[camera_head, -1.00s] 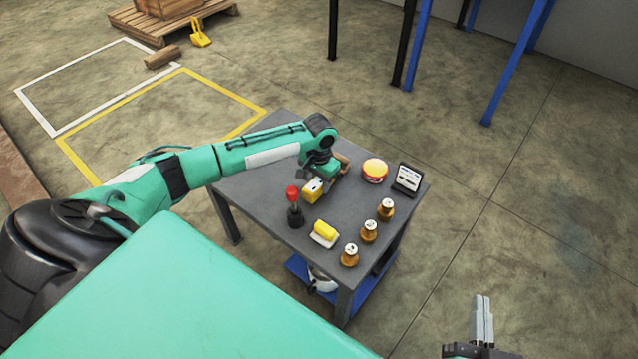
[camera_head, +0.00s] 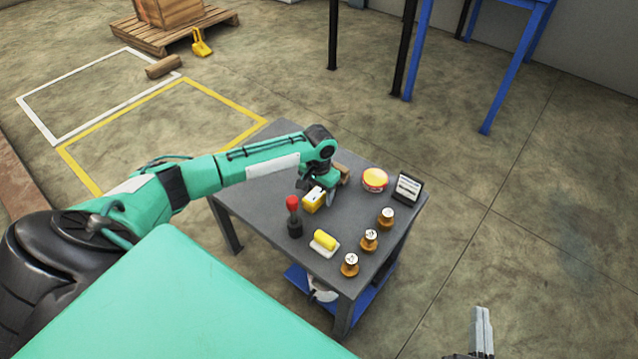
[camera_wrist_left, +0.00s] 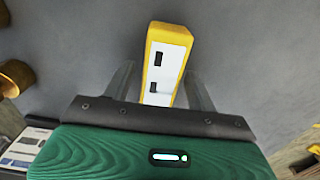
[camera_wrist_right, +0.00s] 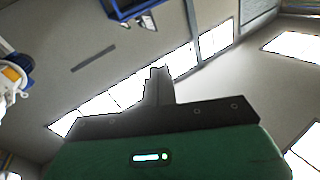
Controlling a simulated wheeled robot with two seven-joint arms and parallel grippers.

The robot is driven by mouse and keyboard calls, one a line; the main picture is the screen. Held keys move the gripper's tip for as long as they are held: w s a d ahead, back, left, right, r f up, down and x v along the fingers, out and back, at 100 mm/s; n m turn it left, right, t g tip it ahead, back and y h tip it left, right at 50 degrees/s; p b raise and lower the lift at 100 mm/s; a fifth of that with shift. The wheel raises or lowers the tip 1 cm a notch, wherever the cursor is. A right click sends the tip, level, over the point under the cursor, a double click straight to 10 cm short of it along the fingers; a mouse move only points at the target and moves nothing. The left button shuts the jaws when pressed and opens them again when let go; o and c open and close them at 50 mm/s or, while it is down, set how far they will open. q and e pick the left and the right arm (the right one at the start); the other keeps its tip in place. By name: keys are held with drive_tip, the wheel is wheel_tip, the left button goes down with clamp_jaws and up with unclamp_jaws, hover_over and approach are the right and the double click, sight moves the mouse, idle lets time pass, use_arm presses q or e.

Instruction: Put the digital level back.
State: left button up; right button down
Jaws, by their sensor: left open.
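The digital level appears to be the yellow block with a white face and dark windows (camera_wrist_left: 166,62); in the head view it sits on the grey table (camera_head: 262,208) as a small yellow and white box (camera_head: 312,200). My left gripper (camera_wrist_left: 160,88) is open, with one finger on each side of the block's near part. Gaps show between block and fingers, so it is not gripped. In the head view the left wrist partly covers that spot. My right gripper (camera_wrist_right: 158,84) is shut and empty, away from the table; it also shows at the bottom right of the head view (camera_head: 482,328).
Near the block stand a red-topped dark tool (camera_head: 293,218), a yellow item on a white base (camera_head: 325,241), several brass weights (camera_head: 369,240), a red and yellow round button (camera_head: 374,179) and a small display (camera_head: 407,188). A brown block lies behind the left wrist.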

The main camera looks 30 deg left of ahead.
sight(319, 191)
use_arm(q)
drive_tip(key=shift+r, duration=0.4)
wheel_tip(319, 191, up, 5)
drive_tip(key=shift+r+p, duration=0.2)
drive_tip(key=shift+p, duration=0.8)
wheel_tip(319, 191, up, 6)
drive_tip(key=p, duration=0.1)
use_arm(e)
drive_tip(key=s+d+f+g+h, duration=0.1)
drive_tip(key=s+f+g, duration=0.2)
drive_tip(key=f+g, duration=0.3)
drive_tip(key=shift+s+f+g+h, duration=0.25)
drive_tip(key=shift+f+g+h, duration=0.05)
drive_tip(key=shift+f, duration=0.2)
